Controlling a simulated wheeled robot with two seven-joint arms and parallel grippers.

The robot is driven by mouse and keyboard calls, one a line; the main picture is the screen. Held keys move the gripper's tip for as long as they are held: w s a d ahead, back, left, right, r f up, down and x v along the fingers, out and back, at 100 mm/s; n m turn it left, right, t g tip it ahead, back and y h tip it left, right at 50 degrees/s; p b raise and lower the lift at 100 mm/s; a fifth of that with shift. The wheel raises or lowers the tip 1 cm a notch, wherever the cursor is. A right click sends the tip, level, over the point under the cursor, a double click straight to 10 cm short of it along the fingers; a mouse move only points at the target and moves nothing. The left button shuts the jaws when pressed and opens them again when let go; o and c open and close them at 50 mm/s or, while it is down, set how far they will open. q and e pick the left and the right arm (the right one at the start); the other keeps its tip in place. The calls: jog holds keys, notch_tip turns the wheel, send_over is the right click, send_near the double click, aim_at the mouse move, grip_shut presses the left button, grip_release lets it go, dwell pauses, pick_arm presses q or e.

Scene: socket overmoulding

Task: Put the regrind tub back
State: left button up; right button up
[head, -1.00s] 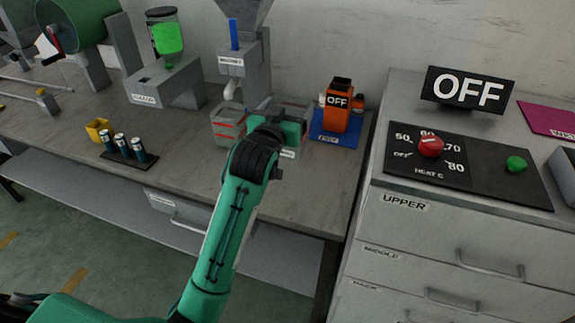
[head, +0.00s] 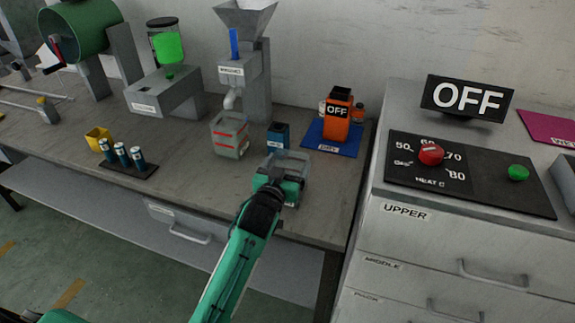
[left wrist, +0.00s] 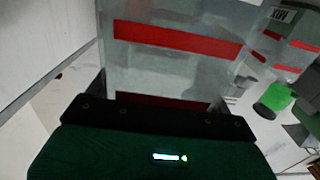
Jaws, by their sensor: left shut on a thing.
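A clear grey tub (head: 298,164) is held over the bench near its front edge, to the right of the machine with the funnel. In the left wrist view the tub (left wrist: 170,70) fills the upper middle and shows red bands; I cannot read a name on it. My left gripper (head: 281,180) is shut on it. A similar tub (head: 229,136) with red bands stands under the spout of the funnel machine. I cannot tell from labels which is the regrind tub. My right gripper is not in view.
A small blue container (head: 278,136) stands just behind the held tub. A blue mat (head: 318,139) with an orange dryer (head: 337,115) lies behind right. The funnel machine (head: 245,75) stands at the back. A black rack (head: 128,168) with several cylinders is at left.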

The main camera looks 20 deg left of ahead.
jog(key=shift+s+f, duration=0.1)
pick_arm(q)
jog(key=o, duration=1.5)
jog(key=shift+f, duration=0.1)
jog(key=shift+c, duration=0.2)
jog(key=shift+s, duration=0.15)
jog(key=s, duration=1.1)
jog(key=shift+s+a+b, duration=0.2)
jog(key=shift+s+b, duration=0.15)
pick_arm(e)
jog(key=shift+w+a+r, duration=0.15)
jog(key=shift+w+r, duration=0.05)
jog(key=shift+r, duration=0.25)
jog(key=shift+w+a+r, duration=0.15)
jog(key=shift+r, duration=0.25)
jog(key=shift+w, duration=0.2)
